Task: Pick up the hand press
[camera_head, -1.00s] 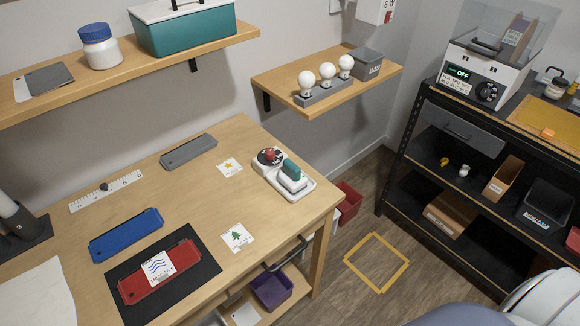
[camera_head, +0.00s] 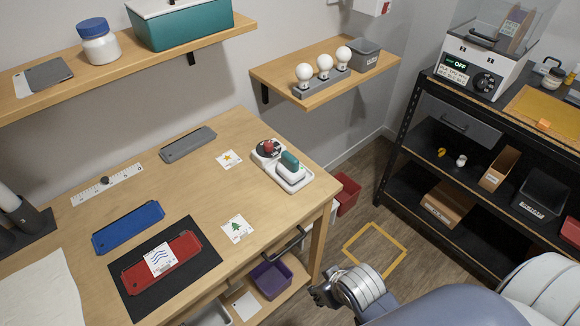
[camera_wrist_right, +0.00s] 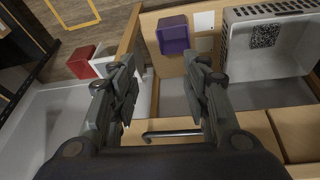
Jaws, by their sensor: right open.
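A white tray (camera_head: 273,183) sits at the right end of the wooden table. On it are a round black piece with a red knob (camera_head: 268,148) and a white block with a green grip (camera_head: 290,168). The green-gripped block looks most like the hand press, but I cannot be sure. My right gripper (camera_head: 318,291) is low, in front of the table's right front corner and apart from the tray. In the right wrist view my right gripper (camera_wrist_right: 160,78) is open, with nothing between its fingers. My left gripper is not in view.
The table's front edge has a dark drawer handle (camera_head: 287,245). A purple bin (camera_head: 271,277) stands on the lower shelf. A blue case (camera_head: 128,227), a red case (camera_head: 162,263) and picture cards lie on the table. A wall shelf with white bulbs (camera_head: 324,66) hangs behind the tray.

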